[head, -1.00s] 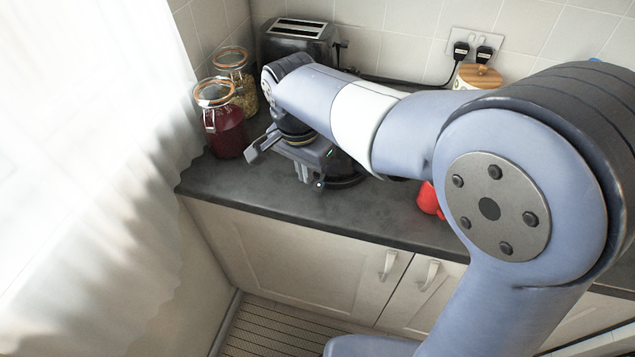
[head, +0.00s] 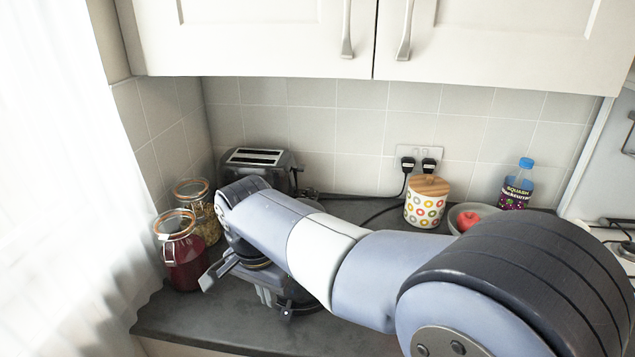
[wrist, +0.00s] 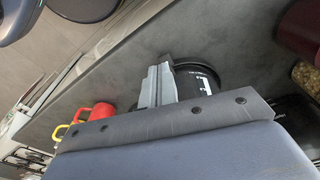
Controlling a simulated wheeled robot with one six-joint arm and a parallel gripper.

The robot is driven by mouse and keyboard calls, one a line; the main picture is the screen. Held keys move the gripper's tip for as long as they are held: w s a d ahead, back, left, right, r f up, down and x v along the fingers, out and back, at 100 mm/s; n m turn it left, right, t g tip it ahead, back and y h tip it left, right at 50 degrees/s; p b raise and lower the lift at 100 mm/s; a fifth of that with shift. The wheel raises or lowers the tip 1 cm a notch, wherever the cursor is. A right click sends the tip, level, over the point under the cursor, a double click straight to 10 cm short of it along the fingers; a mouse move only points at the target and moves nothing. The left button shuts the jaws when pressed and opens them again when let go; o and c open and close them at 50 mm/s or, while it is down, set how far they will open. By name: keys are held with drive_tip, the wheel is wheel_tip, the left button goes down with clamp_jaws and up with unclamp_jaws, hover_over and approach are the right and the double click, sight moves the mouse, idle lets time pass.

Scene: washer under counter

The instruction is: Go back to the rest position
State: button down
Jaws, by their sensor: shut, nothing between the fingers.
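My gripper (head: 272,296) is low over the dark counter (head: 190,322) at the left, beside the jar of dark red contents (head: 183,256). In the wrist view my gripper's fingers (wrist: 160,82) lie together with nothing between them. A round black thing (wrist: 203,80) with small white lettering is just beside the fingers in that view; I cannot tell whether they touch. My arm stretches across the counter and hides much of its middle.
A second jar (head: 200,212) and a toaster (head: 257,170) stand behind my gripper. A patterned canister (head: 425,205), a bowl with a red fruit (head: 468,221) and a squash bottle (head: 517,186) are further right. Wall cabinets (head: 270,35) hang above. A red mug (wrist: 95,112) shows in the wrist view.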

drive_tip(key=w+f+p, duration=0.1)
drive_tip(key=f+p, duration=0.1)
drive_tip(key=w+d+f+p, duration=0.1)
drive_tip(key=w+p, duration=0.1)
drive_tip(key=shift+w+d+f, duration=0.15)
drive_tip(key=shift+d+f, duration=0.05)
drive_tip(key=shift+f, duration=0.2)
drive_tip(key=shift+s+a+r+p, duration=0.1)
drive_tip(key=shift+s+r+p, duration=0.1)
drive_tip(key=shift+r+p, duration=1.1)
drive_tip(key=shift+r, duration=0.1)
